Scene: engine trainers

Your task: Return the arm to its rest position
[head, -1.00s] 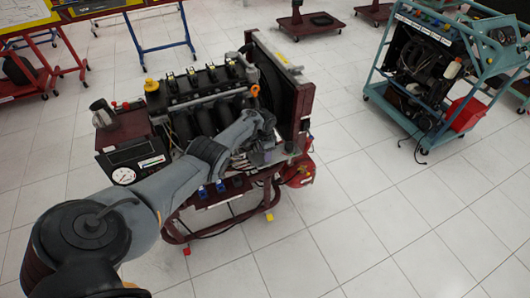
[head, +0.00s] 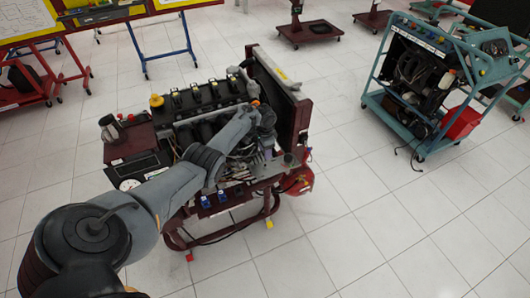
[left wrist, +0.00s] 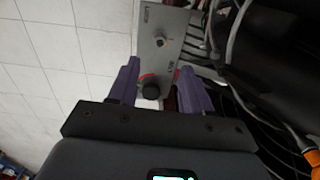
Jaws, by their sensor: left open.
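My left arm (head: 165,195) reaches in from the lower left over the front of the engine trainer (head: 165,105). The left gripper (head: 264,137) is near the trainer's front right side, small and dark there. In the left wrist view, its two purple fingers (left wrist: 157,72) stand apart with nothing clearly held between them. A grey panel (left wrist: 171,22) with dark round knobs lies beyond the fingers, one knob (left wrist: 151,91) showing between them. I cannot tell whether a finger touches the panel. My right gripper is not in view.
A metal jug (head: 108,128) and a gauge (head: 130,185) are on the trainer's left side. A radiator (head: 280,85) stands at its right. Black hoses (left wrist: 270,60) and cables run close by the gripper. A teal cart (head: 367,100) stands right, with clear floor (head: 355,165) between.

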